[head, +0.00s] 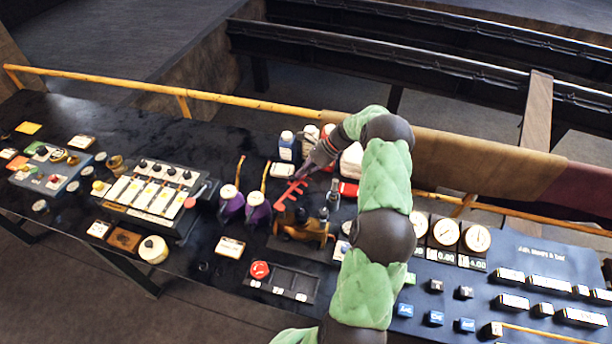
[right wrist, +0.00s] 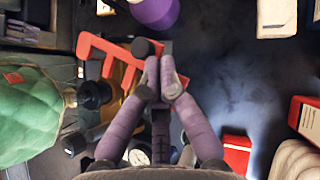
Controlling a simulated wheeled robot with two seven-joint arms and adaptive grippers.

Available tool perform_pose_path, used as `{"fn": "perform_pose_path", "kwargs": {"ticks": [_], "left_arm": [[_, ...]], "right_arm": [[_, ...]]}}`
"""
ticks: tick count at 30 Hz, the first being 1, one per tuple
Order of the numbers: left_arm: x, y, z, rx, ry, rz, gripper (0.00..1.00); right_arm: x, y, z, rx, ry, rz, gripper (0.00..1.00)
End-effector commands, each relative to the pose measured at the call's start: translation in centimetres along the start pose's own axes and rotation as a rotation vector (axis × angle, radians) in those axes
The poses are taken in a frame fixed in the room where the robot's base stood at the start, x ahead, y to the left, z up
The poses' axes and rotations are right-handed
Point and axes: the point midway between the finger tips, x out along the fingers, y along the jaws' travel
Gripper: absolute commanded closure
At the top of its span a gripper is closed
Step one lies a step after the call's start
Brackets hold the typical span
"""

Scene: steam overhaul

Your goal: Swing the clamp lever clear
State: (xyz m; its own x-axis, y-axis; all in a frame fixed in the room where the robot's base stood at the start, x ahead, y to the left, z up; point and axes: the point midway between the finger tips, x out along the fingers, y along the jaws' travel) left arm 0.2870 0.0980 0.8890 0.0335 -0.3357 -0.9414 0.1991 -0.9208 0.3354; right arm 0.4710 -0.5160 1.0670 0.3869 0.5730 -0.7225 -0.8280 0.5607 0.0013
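A red, comb-shaped lever (head: 290,192), which I take to be the clamp lever, stands above a brass-brown valve body (head: 302,230) in the head view. In the right wrist view the red lever (right wrist: 105,58) reaches in from the left and has a dark knob (right wrist: 146,47) at its near end. My right gripper (right wrist: 160,66) has its fingertips together, right at the knob. No gap with a held thing shows between the fingers. In the head view the right gripper (head: 308,171) is at the lever's upper end. My left gripper is not in view.
Two purple pots (head: 231,203) stand left of the valve. A tray with a red handwheel (head: 260,270) lies in front. A yellow rail (head: 130,83) runs along the back edge.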

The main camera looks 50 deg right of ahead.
Motion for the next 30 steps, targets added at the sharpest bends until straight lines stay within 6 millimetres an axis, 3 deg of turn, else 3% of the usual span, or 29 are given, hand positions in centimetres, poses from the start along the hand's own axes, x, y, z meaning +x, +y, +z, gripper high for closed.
{"fn": "perform_pose_path", "kwargs": {"ticks": [12, 30], "left_arm": [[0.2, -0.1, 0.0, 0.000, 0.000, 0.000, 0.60], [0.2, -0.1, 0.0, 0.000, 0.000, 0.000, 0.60]], "right_arm": [[1.7, -1.7, 1.8, -0.087, -0.001, 0.083, 1.00], [2.0, -2.0, 2.1, -0.085, 0.000, 0.080, 1.00]]}}
